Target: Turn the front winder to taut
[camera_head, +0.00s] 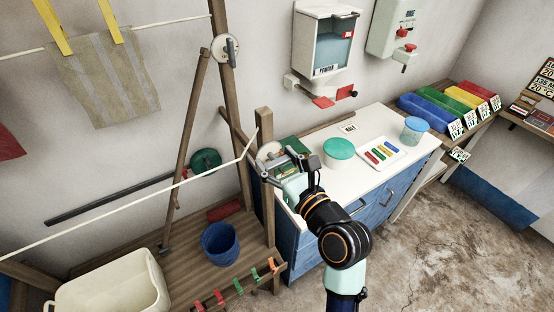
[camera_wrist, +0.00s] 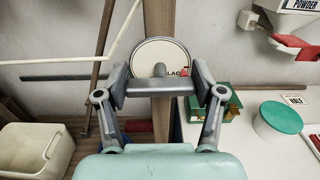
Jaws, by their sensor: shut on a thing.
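The front winder (camera_wrist: 150,53) is a round white dial on a wooden post, seen close in the wrist view. Letters "LACK" and a small red mark show at its right side. A grey bar handle lies level across the dial's lower part, with a round grey hub above it. My gripper (camera_wrist: 160,88) is shut on this handle, with one finger pad at each end. In the head view the winder (camera_head: 268,152) sits near the top of the front post, partly hidden by my gripper (camera_head: 282,160). The front line (camera_head: 130,204) runs from the post to lower left.
The back winder (camera_head: 225,49) is on the rear post, with a cloth (camera_head: 105,78) on the back line. A white counter (camera_head: 375,185) with a green-lidded tub (camera_head: 339,150) stands at the right. A blue bucket (camera_head: 219,243) and white basin (camera_head: 110,288) are below.

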